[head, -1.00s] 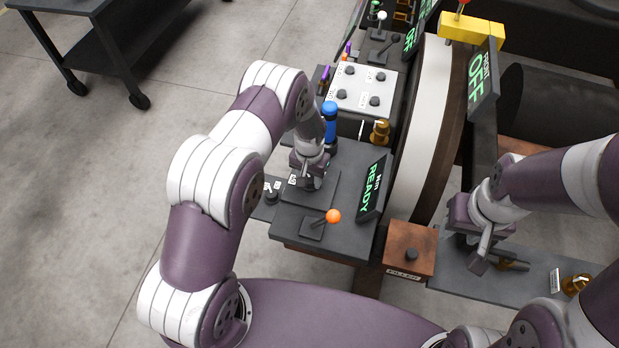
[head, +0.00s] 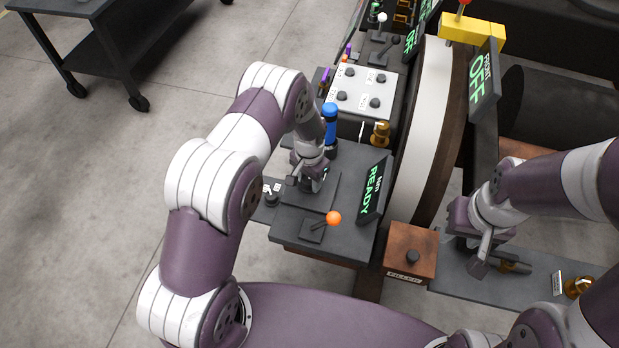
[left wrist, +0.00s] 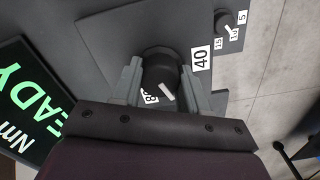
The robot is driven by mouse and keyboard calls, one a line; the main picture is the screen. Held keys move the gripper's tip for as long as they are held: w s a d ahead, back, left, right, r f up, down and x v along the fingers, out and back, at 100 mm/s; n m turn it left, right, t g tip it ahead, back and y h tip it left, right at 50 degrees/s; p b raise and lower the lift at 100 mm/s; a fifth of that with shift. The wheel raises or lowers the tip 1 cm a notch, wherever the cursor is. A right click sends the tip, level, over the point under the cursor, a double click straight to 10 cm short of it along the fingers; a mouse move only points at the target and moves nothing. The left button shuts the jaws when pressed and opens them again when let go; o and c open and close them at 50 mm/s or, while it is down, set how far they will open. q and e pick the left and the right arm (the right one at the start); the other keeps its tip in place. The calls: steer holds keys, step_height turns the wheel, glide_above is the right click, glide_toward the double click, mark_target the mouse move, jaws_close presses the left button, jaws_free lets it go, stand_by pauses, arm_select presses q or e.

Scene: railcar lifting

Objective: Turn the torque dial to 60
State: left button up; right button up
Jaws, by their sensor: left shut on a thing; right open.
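The torque dial (left wrist: 158,68) is a dark round knob with a white pointer line, seen in the left wrist view on a dark grey panel. My left gripper (left wrist: 165,82) is shut on it, one finger on each side; in the head view the gripper (head: 311,180) hides the dial. The pointer slants toward the lower right in the left wrist view. A white label "40" (left wrist: 201,58) shows to the right; another label (left wrist: 150,97) beside the pointer is partly hidden. No label 60 is readable. My right gripper (head: 482,258) is open over the lower right shelf.
A display reading READY (head: 371,190) stands right of the dial panel. An orange-tipped lever (head: 333,218) is just in front, and a blue handle (head: 330,115) behind. A smaller dial (left wrist: 226,22) with labels 5, 10 and 15 is beside it. A brown filler box (head: 410,250) stands nearer the right arm.

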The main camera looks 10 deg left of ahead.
arm_select(q)
steer(key=o, duration=1.1)
steer(key=shift+c, duration=0.2)
step_height(320, 180, up, 13)
steer(key=shift+b, duration=0.35)
steer(key=shift+w+f, duration=0.1)
steer(key=shift+f, duration=0.05)
steer(key=s+a+r+n, duration=0.2)
steer(key=s+r, duration=0.3)
steer(key=s, duration=0.4)
steer(key=s+a+r+n+t+p, duration=0.1)
steer(key=s+a+r+n, duration=0.1)
steer(key=s+r, duration=0.4)
steer(key=shift+s+r+n, duration=0.25)
steer(key=shift+s+n, duration=0.15)
steer(key=shift+s, duration=1.8)
